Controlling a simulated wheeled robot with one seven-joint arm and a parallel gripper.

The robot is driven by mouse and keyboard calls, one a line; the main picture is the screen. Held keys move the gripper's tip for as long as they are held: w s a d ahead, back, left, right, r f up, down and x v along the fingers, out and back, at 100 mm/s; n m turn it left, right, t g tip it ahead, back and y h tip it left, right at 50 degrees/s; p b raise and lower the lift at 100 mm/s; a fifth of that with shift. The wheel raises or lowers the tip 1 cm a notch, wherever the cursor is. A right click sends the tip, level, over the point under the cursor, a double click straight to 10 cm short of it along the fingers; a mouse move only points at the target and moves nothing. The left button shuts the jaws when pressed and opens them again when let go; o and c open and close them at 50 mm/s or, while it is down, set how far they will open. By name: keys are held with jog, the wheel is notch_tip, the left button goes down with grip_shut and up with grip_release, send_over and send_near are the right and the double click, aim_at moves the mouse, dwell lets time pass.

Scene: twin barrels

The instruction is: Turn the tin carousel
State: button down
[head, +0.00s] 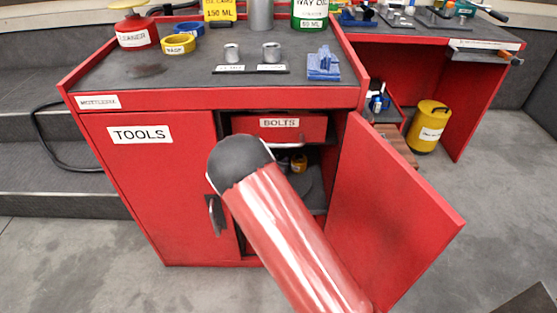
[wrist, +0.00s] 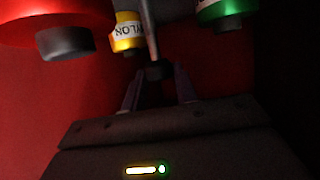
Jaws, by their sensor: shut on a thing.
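The tin carousel is partly visible inside the open cabinet in the head view, as a grey round plate (head: 312,192) with a small yellow tin (head: 299,165) on it. My arm covers the rest of it and hides my gripper there. In the wrist view my gripper (wrist: 158,88) has its two fingers at a thin grey post (wrist: 151,35) with a dark end, and is shut on it. A yellow tin labelled NYLON (wrist: 126,32), upside down in this view, and a green tin (wrist: 222,9) stand on either side of the post.
The red cabinet door (head: 385,215) stands open on the right. A drawer marked BOLTS (head: 292,127) is above the opening, and the TOOLS door (head: 150,180) is shut on the left. A large red object (wrist: 55,20) is close in the wrist view.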

jog(key=shift+f+y+b, duration=0.1)
jog(key=shift+y+b, duration=0.2)
jog(key=shift+b, duration=0.25)
